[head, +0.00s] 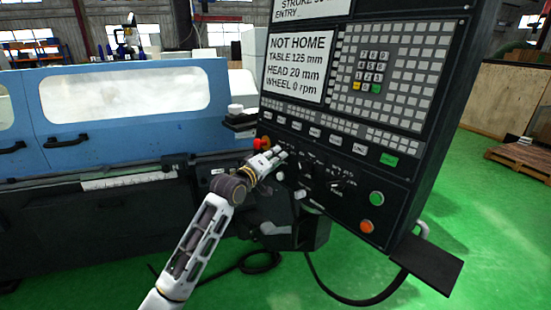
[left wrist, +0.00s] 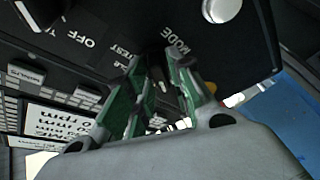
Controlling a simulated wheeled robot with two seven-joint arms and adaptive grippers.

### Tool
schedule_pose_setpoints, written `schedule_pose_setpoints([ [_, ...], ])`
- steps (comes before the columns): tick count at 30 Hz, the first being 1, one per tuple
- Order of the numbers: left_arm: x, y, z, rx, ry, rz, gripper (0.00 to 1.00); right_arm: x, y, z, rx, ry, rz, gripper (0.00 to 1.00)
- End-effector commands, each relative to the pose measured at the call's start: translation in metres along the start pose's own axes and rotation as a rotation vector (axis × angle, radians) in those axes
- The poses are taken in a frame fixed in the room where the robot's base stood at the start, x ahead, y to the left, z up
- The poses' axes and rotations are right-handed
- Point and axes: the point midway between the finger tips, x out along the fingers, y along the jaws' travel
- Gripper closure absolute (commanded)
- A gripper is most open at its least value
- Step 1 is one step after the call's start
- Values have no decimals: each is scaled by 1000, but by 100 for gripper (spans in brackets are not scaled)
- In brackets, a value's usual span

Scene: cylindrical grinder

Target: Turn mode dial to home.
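The control panel (head: 345,150) stands tilted in the middle of the head view. Its screen (head: 295,66) reads NOT HOME, TABLE 125 mm, HEAD 20 mm, WHEEL 0 rpm. My left gripper (head: 279,157) is at the panel's lower left, in front of the row of dials. In the left wrist view, the MODE label (left wrist: 178,38) shows just beyond my left gripper (left wrist: 160,68). Its green-padded fingers stand apart with a gap between them. My right gripper is not in view.
A green button (head: 376,198) and an orange button (head: 366,226) sit at the panel's lower right. A red knob (head: 265,142) is close beside my left gripper. The blue machine cover (head: 125,95) is at the left. Green floor (head: 470,240) is open at the right.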

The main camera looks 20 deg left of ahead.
Motion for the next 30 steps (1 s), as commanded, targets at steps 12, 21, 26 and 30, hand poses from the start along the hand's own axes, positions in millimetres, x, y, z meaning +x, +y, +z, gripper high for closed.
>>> schedule_pose_setpoints([
  [12,0,0,0,5,1,1,100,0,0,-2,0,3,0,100],
  [21,0,-1,0,67,0,23,100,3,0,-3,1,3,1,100],
  [26,0,-2,-1,132,1,46,100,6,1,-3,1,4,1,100],
  [30,0,-2,-1,203,1,71,100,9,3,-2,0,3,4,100],
])
